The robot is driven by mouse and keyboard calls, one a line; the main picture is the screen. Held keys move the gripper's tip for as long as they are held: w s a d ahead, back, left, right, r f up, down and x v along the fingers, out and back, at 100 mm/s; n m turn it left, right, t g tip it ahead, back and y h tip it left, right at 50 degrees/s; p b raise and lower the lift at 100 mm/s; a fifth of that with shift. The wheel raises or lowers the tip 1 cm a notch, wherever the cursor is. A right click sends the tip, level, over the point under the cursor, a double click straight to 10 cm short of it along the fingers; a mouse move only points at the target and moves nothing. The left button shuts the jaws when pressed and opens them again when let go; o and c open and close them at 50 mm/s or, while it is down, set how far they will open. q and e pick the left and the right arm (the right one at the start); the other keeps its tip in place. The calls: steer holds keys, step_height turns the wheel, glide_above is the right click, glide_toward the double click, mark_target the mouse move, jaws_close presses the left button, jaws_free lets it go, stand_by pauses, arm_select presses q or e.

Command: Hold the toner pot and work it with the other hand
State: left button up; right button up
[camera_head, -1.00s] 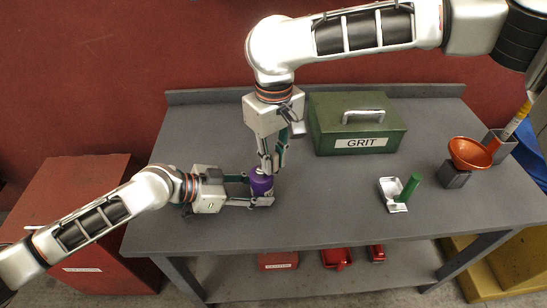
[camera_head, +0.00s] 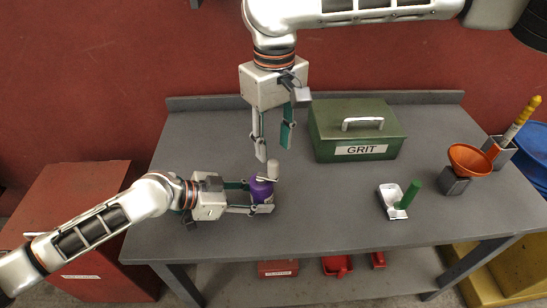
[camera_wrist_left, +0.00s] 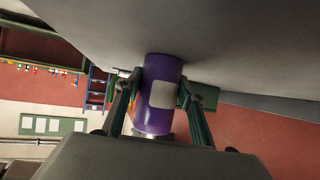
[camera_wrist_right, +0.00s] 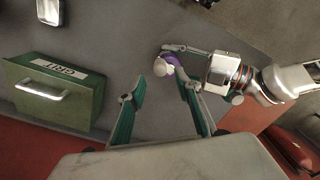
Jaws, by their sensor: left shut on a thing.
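The toner pot (camera_head: 261,190) is purple with a pale top and a pale upright crank knob (camera_head: 273,168). It stands on the grey bench, and its pale label shows in the left wrist view (camera_wrist_left: 163,95). My left gripper (camera_head: 255,196) is shut around the pot's body from the left, one finger on each side. My right gripper (camera_head: 273,150) points down above the pot, open and empty, its fingers apart and clear of the knob. In the right wrist view the knob (camera_wrist_right: 160,67) shows between the fingertips, with the purple pot (camera_wrist_right: 172,61) beside it.
A green GRIT box (camera_head: 355,132) stands at the back of the bench (camera_head: 320,215). A white tray with a green-handled tool (camera_head: 400,198), an orange funnel (camera_head: 470,158) and a holder with a yellow-handled tool (camera_head: 505,145) are to the right. The middle front is clear.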

steer(key=shift+r, duration=2.4)
step_height(320, 180, up, 6)
glide_above(274, 161)
arm_select(q)
steer(key=o, duration=0.9)
steer(key=shift+a+r, duration=0.1)
